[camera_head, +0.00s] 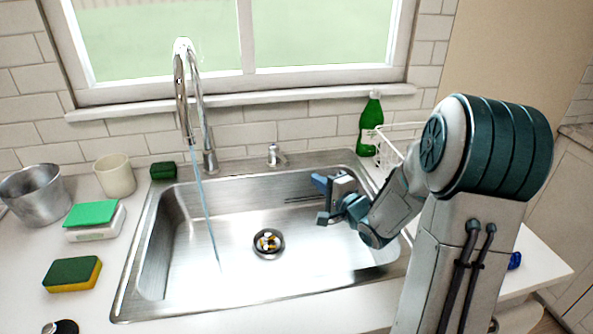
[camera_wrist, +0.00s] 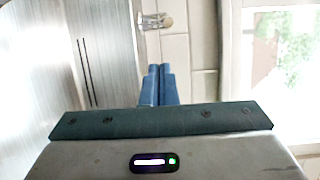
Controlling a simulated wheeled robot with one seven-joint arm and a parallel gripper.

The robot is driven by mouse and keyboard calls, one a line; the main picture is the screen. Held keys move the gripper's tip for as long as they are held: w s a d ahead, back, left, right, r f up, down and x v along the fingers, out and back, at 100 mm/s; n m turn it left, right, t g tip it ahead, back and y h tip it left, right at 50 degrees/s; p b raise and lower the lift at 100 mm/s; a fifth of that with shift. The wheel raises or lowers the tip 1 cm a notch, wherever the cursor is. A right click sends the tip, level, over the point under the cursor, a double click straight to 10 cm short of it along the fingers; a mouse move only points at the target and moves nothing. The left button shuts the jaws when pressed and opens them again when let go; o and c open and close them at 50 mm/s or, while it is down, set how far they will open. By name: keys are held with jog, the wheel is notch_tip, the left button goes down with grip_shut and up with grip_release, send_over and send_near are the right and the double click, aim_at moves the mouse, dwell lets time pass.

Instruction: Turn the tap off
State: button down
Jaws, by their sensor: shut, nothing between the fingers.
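The tall curved metal tap (camera_head: 190,100) stands behind the sink at the back left. A stream of water (camera_head: 204,205) runs from its spout into the basin. A small metal fitting with a short lever (camera_head: 276,156) stands on the sink's back rim, right of the tap; what looks like the same fitting shows at the top of the wrist view (camera_wrist: 155,21). My gripper (camera_head: 321,183) is above the right part of the basin, to the right of and nearer than the fitting, apart from it. Its blue fingers (camera_wrist: 159,70) are together and empty.
The metal sink (camera_head: 180,235) has a drain (camera_head: 268,243) in its middle. A green bottle (camera_head: 370,124) and white rack (camera_head: 400,133) stand at the back right. A metal pot (camera_head: 38,194), cream cup (camera_head: 115,176) and sponges (camera_head: 72,274) sit on the left. The window sill (camera_head: 250,102) is behind.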

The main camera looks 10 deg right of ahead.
jog(key=m+y, duration=0.1)
send_near(279, 155)
jog(key=w+f, duration=0.1)
jog(key=w, duration=0.4)
jog(key=shift+t, duration=0.4)
jog(key=shift+s+a, duration=0.25)
jog(key=shift+a, duration=0.35)
jog(key=shift+s+a, duration=0.25)
jog(key=shift+a, duration=0.35)
jog(key=shift+a+y, duration=0.1)
jog(key=shift+y, duration=0.2)
